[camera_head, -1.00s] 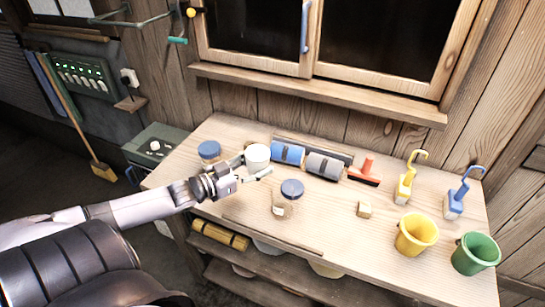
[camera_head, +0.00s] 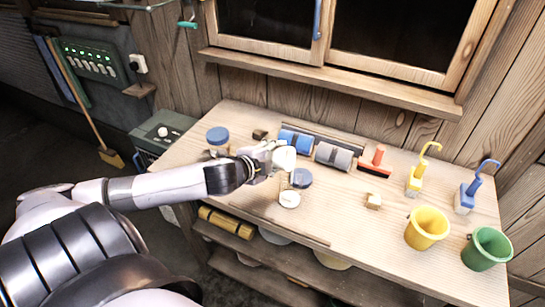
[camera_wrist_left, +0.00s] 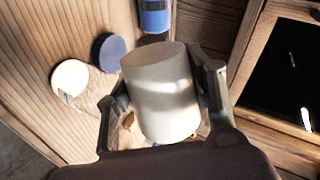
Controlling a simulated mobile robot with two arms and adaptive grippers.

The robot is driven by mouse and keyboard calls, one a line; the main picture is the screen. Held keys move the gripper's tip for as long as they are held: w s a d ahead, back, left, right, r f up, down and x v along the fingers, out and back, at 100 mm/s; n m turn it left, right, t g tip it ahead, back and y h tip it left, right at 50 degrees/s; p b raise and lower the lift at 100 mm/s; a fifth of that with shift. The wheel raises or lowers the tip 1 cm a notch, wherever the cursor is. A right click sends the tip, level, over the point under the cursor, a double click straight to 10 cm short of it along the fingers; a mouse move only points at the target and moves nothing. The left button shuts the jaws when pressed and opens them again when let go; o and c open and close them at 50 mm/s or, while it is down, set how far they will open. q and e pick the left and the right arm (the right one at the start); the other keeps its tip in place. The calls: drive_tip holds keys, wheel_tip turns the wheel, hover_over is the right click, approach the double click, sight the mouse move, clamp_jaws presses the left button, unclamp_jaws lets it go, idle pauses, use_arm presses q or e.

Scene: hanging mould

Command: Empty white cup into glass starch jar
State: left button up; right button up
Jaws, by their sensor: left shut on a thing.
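My left gripper (camera_head: 268,159) is shut on the white cup (camera_head: 285,158), above the table behind the jar. In the left wrist view the cup (camera_wrist_left: 160,95) fills the middle, between the two fingers (camera_wrist_left: 158,100). The cup's inside is hidden, and I cannot tell how far it is tipped. A glass jar with a pale round top (camera_head: 289,199) stands just in front of the cup; it also shows at left in the wrist view (camera_wrist_left: 70,77). A dark blue disc (camera_head: 302,178), like a lid, is right beside it. My right gripper is out of view.
Another blue-topped jar (camera_head: 218,136) stands at left. Blue (camera_head: 295,141) and grey (camera_head: 333,156) rolls lie behind the cup. A red squeegee (camera_head: 375,163), small wooden block (camera_head: 373,201), yellow bucket (camera_head: 426,228) and green bucket (camera_head: 486,248) are to the right. The front middle tabletop is clear.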

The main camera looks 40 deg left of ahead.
sight(283, 155)
use_arm(q)
drive_tip(key=shift+w+d+r+m+y, duration=0.1)
drive_tip(key=shift+d+r+m+y, duration=0.1)
drive_tip(key=shift+m+y, duration=0.3)
drive_tip(key=shift+d+r+p, duration=0.1)
drive_tip(key=shift+r+p, duration=0.1)
drive_tip(key=shift+p, duration=0.2)
drive_tip(key=shift+d+r+m+g+y+p, duration=0.15)
drive_tip(key=shift+d+r+m+y+p, duration=0.05)
drive_tip(key=shift+m+y+p, duration=0.3)
drive_tip(key=shift+d+r+m+g+y+p, duration=0.15)
drive_tip(key=shift+m+y+p, duration=0.25)
drive_tip(key=shift+p, duration=0.15)
drive_tip(key=shift+w+d+r+m+y+p, duration=0.1)
drive_tip(key=shift+d+r+m+y+p, duration=0.3)
drive_tip(key=shift+m+y+p, duration=0.5)
drive_tip(key=shift+d+r+m+y+p, duration=0.3)
drive_tip(key=shift+d+m+p, duration=0.1)
drive_tip(key=shift+p, duration=0.55)
